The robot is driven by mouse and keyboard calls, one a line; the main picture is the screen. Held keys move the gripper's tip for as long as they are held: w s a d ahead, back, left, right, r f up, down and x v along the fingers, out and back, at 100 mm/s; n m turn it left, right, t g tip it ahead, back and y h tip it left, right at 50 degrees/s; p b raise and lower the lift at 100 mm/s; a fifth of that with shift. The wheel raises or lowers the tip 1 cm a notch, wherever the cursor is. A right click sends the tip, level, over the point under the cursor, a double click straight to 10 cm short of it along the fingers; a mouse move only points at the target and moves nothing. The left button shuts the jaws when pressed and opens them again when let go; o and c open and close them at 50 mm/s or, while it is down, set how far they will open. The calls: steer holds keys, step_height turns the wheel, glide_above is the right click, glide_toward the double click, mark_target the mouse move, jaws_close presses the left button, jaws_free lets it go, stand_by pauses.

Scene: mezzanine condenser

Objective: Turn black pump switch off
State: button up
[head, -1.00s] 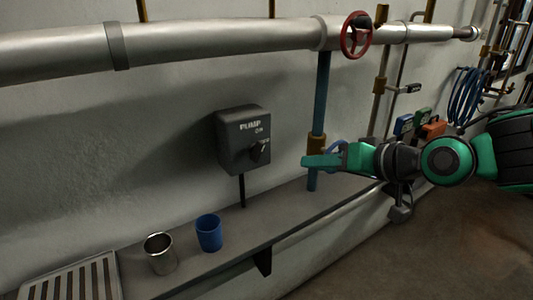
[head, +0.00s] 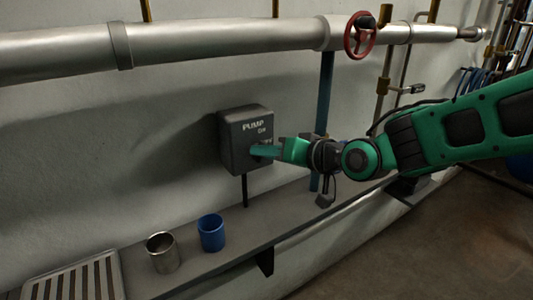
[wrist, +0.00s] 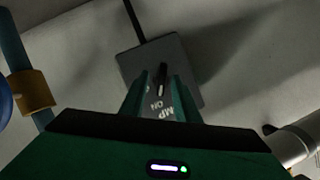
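The dark grey pump switch box (head: 236,141) is on the wall, with "PUMP" and "ON" lettering on its front. In the wrist view the box (wrist: 129,64) appears upside down, and its black rotary switch (wrist: 162,79) lies between my fingers. My gripper (head: 264,151) reaches the box front from the right and covers the switch in the head view. In the wrist view my gripper (wrist: 161,88) is open, one finger on each side of the switch, with visible gaps. I cannot tell whether the fingertips touch the box. Part of the lettering is hidden by my gripper.
Below the box, a ledge (head: 285,215) holds a metal cup (head: 163,253), a blue cup (head: 211,233) and a slatted grate (head: 75,283). A large pipe (head: 220,43) with a red valve wheel (head: 359,35) runs above. A blue vertical pipe (head: 325,95) stands right of the box.

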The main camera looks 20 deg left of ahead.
steer(key=shift+w+a+f, duration=0.15)
steer(key=shift+a, duration=0.15)
steer(key=shift+c, duration=0.2)
jaws_close()
steer(key=shift+w+d+f+m+g+y, duration=0.15)
steer(key=shift+m+y, duration=0.6)
steer(key=shift+m, duration=0.8)
steer(key=shift+d+f+m+g+y, duration=0.15)
steer(key=shift+m+y, duration=0.55)
steer(key=shift+m, duration=0.9)
steer(key=shift+w+f+m+g+y, duration=0.1)
steer(key=shift+f+m+g+y, duration=0.15)
steer(key=shift+m+y, duration=0.9)
steer(key=shift+m, duration=0.5)
